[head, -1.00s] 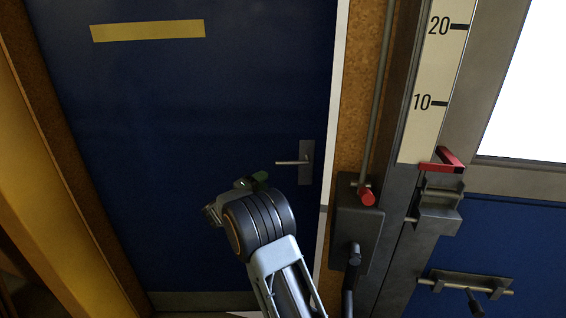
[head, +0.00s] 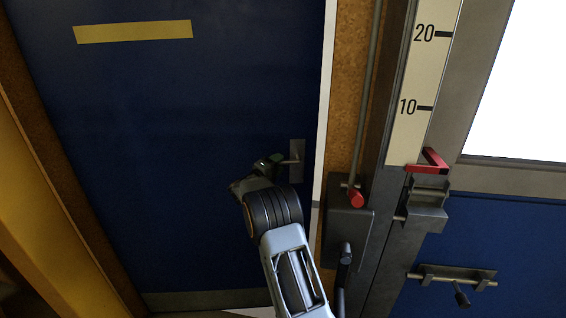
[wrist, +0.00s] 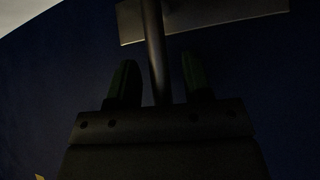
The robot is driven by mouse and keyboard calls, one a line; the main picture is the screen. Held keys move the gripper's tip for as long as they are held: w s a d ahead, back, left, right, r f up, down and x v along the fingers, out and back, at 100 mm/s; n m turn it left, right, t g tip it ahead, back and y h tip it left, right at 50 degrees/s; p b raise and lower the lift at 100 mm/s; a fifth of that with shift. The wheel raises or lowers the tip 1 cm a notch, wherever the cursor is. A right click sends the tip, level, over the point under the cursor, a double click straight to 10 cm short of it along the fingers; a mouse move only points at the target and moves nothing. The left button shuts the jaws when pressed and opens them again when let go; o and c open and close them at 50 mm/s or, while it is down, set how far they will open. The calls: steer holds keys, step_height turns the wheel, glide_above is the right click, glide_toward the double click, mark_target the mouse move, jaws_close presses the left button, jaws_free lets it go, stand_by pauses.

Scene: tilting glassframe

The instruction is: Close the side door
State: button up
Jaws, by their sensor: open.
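The side door (head: 180,120) is a dark blue panel with a yellow strip near its top and a light edge strip along its right side. Its grey lever handle (head: 293,161) sits on a plate near the right edge. My gripper (head: 268,162) is at the handle, in front of the door. In the wrist view the handle bar (wrist: 155,50) runs down between the two dark green fingertips (wrist: 157,82) of my gripper, with a gap on each side. The fingers are apart. The handle plate (wrist: 205,18) shows above them.
To the right stand a brown cork strip (head: 350,110), a grey box with a red-tipped rod (head: 355,196), and a post with a number scale (head: 424,90). A blue panel with a latch (head: 455,277) is at lower right. A yellow beam (head: 35,200) runs along the left.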

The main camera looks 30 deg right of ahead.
steer(key=shift+d, duration=0.1)
jaws_close()
stand_by(0.4)
